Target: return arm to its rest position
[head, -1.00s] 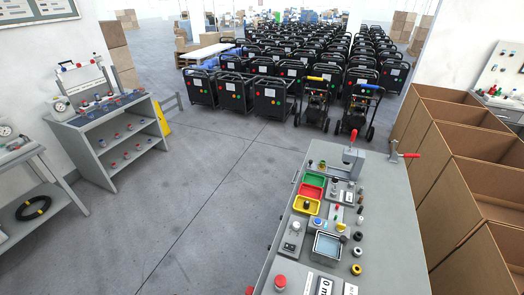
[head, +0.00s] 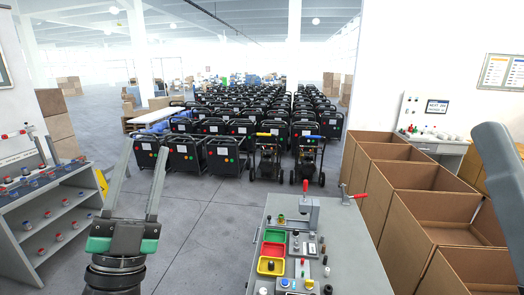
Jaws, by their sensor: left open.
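My left gripper (head: 146,146) shows at the lower left of the head view, pointing up and away over the grey floor. Its two long grey fingers stand apart with nothing between them, rising from a green and black wrist. A dark grey link of my right arm (head: 500,180) shows at the right edge; my right gripper is out of view.
A grey workbench (head: 346,262) with red, green and yellow trays (head: 273,250) and a red-handled clamp (head: 308,205) stands at lower centre. Open cardboard boxes (head: 440,208) line its right. A grey shelf (head: 40,225) stands left. Black wheeled machines (head: 222,155) fill the back.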

